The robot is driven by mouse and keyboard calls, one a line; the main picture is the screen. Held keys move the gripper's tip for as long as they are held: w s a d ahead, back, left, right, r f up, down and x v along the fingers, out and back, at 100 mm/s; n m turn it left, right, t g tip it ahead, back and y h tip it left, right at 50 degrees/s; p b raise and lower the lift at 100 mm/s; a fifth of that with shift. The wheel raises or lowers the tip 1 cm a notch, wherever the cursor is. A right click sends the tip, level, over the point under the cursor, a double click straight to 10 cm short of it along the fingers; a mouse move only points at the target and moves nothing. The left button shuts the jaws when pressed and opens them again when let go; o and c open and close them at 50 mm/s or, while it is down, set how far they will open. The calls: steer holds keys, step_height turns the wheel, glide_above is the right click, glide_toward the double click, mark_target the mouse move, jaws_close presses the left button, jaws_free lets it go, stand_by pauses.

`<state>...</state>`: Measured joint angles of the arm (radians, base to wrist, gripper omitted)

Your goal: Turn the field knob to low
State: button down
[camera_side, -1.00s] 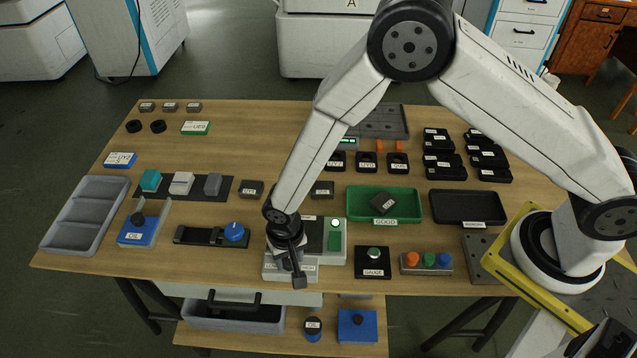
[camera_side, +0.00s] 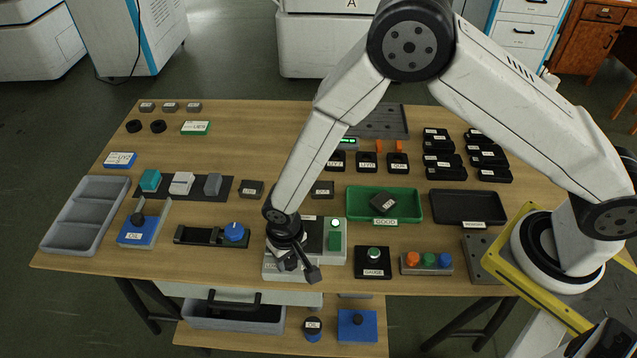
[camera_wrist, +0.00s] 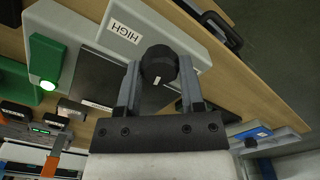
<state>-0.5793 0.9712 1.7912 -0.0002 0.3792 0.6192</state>
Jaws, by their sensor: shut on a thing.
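The field knob (camera_wrist: 158,66) is round and black with a white mark, seen in the wrist view between my fingers. Its mark is on the side toward the bottom of that picture. A HIGH label (camera_wrist: 124,32) sits to the knob's upper left on the pale grey unit (camera_wrist: 95,30); no LOW label can be made out. My gripper (camera_wrist: 158,82) is shut on the knob, one finger on each side. In the side view, my gripper (camera_side: 290,262) is low over the front of the unit (camera_side: 272,272) and hides the knob.
A green block with a lit green button (camera_side: 334,222) adjoins the unit's right side. The GAUGE box (camera_side: 373,263) stands further right. A black holder with a blue knob (camera_side: 234,232) is to the left. The green GOOD tray (camera_side: 412,191) lies behind, and the table's front edge is close.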

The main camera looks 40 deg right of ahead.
mark_target(289, 260)
steer(key=shift+c, duration=1)
jaws_free()
steer(key=shift+r, duration=3.9)
